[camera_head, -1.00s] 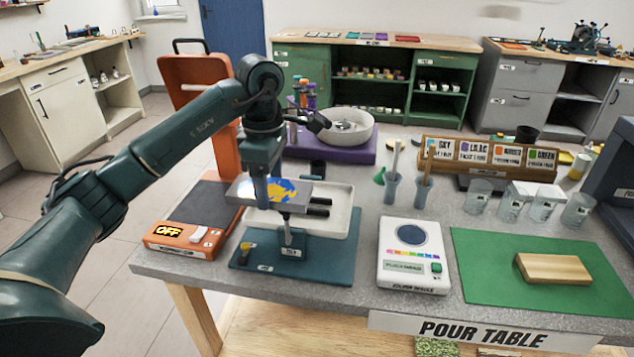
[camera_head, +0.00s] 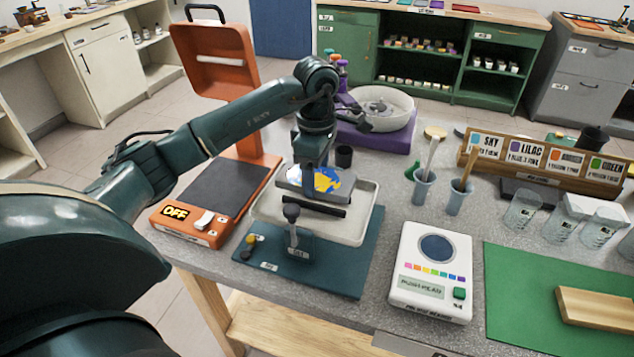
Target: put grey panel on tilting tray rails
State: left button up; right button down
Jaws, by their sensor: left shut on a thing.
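The grey panel (camera_head: 328,182) has a blue, white and yellow painted top and lies about level over the white tilting tray (camera_head: 352,236). My left gripper (camera_head: 310,186) comes down from above and is shut on the panel, hiding part of it. I cannot tell whether the panel touches the rails. My right gripper is not in view.
An orange hinged device (camera_head: 183,231) reading OFF stands left of the tray. A white scale (camera_head: 432,268) stands to its right, with a green mat (camera_head: 515,310) beyond. Behind are a purple-based turntable (camera_head: 380,140) and cups with sticks (camera_head: 424,188).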

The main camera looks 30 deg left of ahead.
aim_at(317, 177)
pick_arm(q)
notch_tip(317, 177, down, 3)
jog(key=shift+f, duration=0.15)
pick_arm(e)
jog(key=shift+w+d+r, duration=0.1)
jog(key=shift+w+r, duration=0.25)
pick_arm(q)
jog(key=shift+f, duration=0.1)
jog(key=shift+f, duration=0.15)
jog(key=o, duration=1.1)
jog(key=shift+r, duration=0.3)
notch_tip(317, 177, up, 12)
jog(key=shift+f+b, duration=0.1)
jog(key=shift+b, duration=0.25)
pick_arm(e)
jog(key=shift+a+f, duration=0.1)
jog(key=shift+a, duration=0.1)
